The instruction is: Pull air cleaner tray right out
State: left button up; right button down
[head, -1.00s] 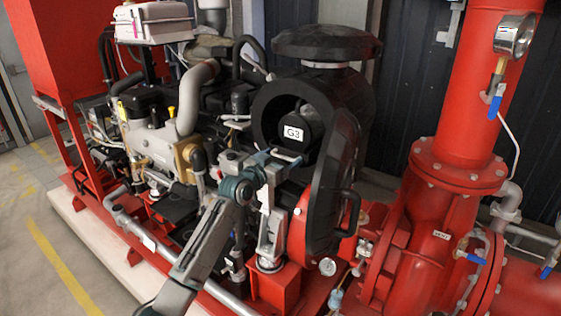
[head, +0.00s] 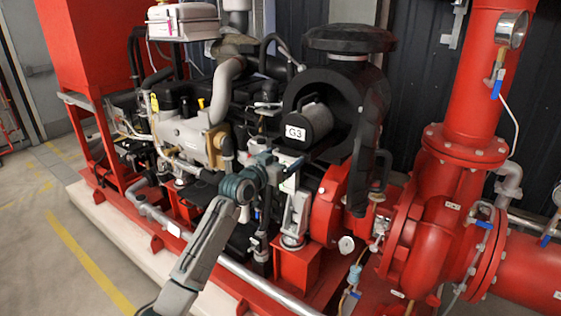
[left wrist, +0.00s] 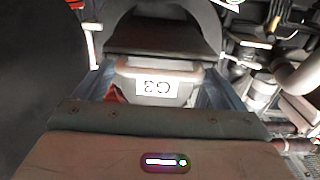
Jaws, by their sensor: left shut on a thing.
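The air cleaner tray is a dark round part with a white G3 label (head: 295,133), at the open mouth of the black air cleaner housing (head: 368,100). It protrudes from the ring of the housing. In the left wrist view the tray (left wrist: 158,88) sits between the two blue-grey fingers, its label upside down. My left gripper (head: 284,160) is at the tray's lower front and shut on it. The exact contact is partly hidden. My right gripper is not in view.
The black housing door (head: 365,155) stands open right of the mouth. A red pump (head: 432,235) with pipes and gauges stands at the right. The engine (head: 195,135) with hoses is at the left. Free floor (head: 50,240) lies at the front left.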

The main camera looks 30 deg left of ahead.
pick_arm(q)
jog(key=shift+f, duration=0.2)
jog(key=o, duration=1.1)
jog(key=shift+s+d+r, duration=0.1)
jog(key=shift+s+r, duration=0.05)
jog(key=shift+s, duration=0.1)
jog(key=s+a+b, duration=0.1)
jog(key=s+b, duration=0.2)
jog(key=s, duration=0.7)
jog(key=shift+s+a+b, duration=0.25)
jog(key=shift+s+b, duration=0.05)
jog(key=shift+s, duration=0.05)
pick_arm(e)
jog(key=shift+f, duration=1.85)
